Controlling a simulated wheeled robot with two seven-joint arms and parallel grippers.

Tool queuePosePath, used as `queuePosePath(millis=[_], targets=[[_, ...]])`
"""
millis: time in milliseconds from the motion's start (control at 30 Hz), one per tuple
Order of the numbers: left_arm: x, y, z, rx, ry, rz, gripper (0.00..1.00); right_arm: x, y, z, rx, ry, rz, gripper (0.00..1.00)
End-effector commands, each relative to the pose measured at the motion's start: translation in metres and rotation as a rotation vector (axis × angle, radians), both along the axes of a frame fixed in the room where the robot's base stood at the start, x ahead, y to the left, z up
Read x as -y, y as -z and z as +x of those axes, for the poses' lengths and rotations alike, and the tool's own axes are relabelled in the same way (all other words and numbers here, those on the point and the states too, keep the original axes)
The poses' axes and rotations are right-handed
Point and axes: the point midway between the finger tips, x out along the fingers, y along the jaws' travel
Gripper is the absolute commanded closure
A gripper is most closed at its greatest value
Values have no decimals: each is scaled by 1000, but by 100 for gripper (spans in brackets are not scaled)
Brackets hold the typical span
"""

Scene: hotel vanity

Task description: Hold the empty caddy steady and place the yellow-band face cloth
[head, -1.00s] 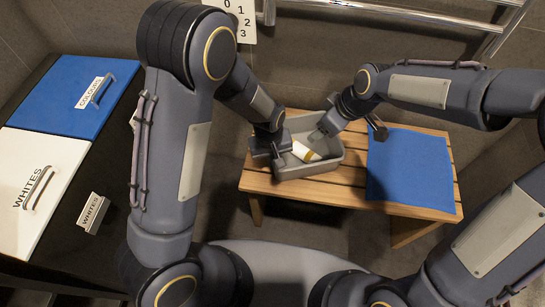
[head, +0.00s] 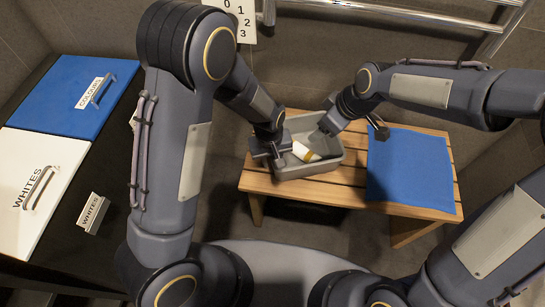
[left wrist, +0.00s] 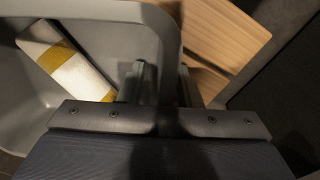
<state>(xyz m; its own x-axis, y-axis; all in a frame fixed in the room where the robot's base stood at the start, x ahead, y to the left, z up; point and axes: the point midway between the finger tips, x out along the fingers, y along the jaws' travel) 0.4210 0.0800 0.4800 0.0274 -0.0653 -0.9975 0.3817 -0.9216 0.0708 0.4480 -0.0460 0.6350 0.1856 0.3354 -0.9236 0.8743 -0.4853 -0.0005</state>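The grey caddy (head: 334,160) stands on the wooden bench, left of the blue mat. The face cloth (head: 301,150), a white roll with yellow bands, lies inside the caddy; in the left wrist view the cloth (left wrist: 75,69) slants across the caddy floor. My left gripper (head: 272,150) is at the caddy's left side. In the left wrist view its fingers (left wrist: 164,85) stand on either side of the caddy wall, closed on it. My right gripper (head: 326,126) is over the caddy's far right part, apart from the cloth in the picture; its fingertips are too small to read.
A blue mat (head: 410,170) covers the right part of the slatted bench (head: 335,190). At left, a dark counter holds a blue COLOURS lid (head: 75,85), a white WHITES lid (head: 50,190) and a small WHITES sign (head: 93,213). A chrome rail (head: 390,12) runs along the back wall.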

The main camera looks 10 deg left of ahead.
Motion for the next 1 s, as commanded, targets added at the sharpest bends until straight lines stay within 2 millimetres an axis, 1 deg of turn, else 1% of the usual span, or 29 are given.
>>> queuePosePath(millis=[133, 267, 600, 700, 833, 1000], targets=[[0, -2, 0, 0, 0, 0, 69, 0, 0, 0, 0, 0, 0, 34], [-1, -17, 1, 4, 0, -2, 69, 0, 0, 0, 0, 0, 0, 34], [-5, -88, -1, 6, 1, -3, 69, 0, 0, 0, 0, 0, 0, 34], [-6, -103, -2, 4, 1, -3, 69, 0, 0, 0, 0, 0, 0, 34], [-7, -115, -3, 1, 0, -1, 69, 0, 0, 0, 0, 0, 0, 34], [-8, -120, -3, 0, -1, 0, 69, 0, 0, 0, 0, 0, 0, 34]])
